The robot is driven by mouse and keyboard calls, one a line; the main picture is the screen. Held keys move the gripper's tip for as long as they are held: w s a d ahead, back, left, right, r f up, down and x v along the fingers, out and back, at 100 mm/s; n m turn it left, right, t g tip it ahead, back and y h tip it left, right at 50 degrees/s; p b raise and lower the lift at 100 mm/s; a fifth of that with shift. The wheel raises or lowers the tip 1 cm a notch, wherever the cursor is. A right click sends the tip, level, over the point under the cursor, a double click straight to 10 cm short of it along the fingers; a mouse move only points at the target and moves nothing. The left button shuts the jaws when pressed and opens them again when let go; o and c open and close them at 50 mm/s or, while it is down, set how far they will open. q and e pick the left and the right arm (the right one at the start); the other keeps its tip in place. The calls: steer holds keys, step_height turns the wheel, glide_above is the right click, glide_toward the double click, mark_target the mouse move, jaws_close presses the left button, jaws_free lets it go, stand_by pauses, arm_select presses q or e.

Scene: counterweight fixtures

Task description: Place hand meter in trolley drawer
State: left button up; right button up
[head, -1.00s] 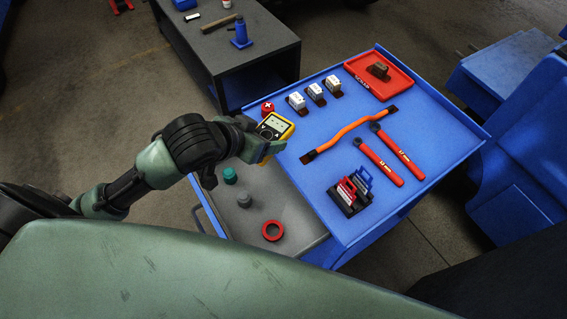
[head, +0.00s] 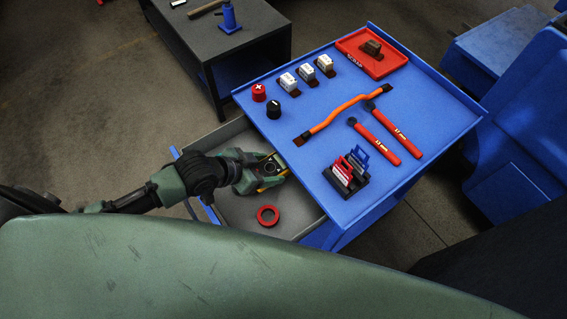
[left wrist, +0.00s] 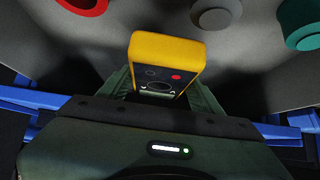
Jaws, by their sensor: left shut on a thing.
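The yellow hand meter (left wrist: 166,52) is between the fingers of my left gripper (left wrist: 165,90) in the left wrist view. In the head view my left gripper (head: 268,176) is shut on the meter, which shows only as a bit of yellow (head: 272,184). They are over the open grey trolley drawer (head: 238,208), inside its outline. I cannot tell whether the meter touches the drawer floor. The drawer is pulled out on the left of the blue trolley (head: 300,158). My right gripper is not in view.
In the drawer lie a red ring (head: 268,216) and, in the wrist view, a grey cap (left wrist: 216,14) and a teal cap (left wrist: 300,22). The trolley top holds red and black caps, white blocks, an orange cable (head: 345,112), two red tools and a red tray (head: 346,46).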

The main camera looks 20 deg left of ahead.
mark_target(283, 165)
arm_select(q)
steer(key=x, duration=0.4)
steer(key=r+x, duration=0.1)
steer(key=x, duration=0.1)
steer(key=shift+w+d, duration=0.25)
steer(key=shift+w, duration=0.1)
steer(key=shift+w+d+f, duration=0.1)
steer(key=shift+f, duration=0.15)
steer(key=o, duration=1.7)
steer(key=v, duration=1.2)
